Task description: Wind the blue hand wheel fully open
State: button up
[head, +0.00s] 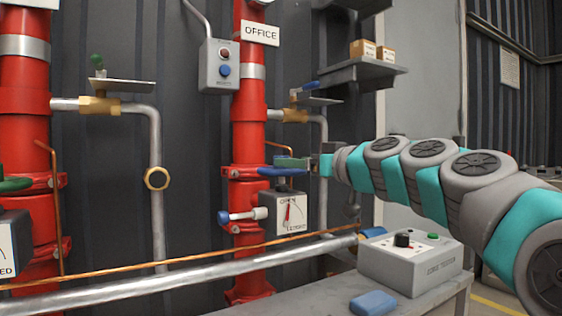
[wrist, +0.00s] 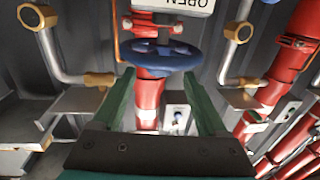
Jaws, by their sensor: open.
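The blue hand wheel (head: 268,171) sits on the red riser under the OFFICE sign, seen nearly edge-on in the head view. In the wrist view the blue hand wheel (wrist: 160,57) lies just beyond my fingertips, with its spokes and hub visible. My gripper (head: 298,162) is at the wheel's right side in the head view and covers part of it. In the wrist view my gripper (wrist: 159,76) is open, with its green fingers spread about the wheel's near rim. I cannot tell whether they touch it. An indicator box (head: 287,212) with a red pointer is below the wheel.
A blue-ended knob (head: 224,217) sticks out left of the indicator box. A long grey pipe (head: 190,283) and a copper line cross below. A grey control box (head: 410,262) and a blue block (head: 373,303) are on the bench at lower right. Another red riser (head: 25,110) stands left.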

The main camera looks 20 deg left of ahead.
jog(key=shift+p+x, duration=0.35)
jog(key=shift+x, duration=2.5)
grip_shut()
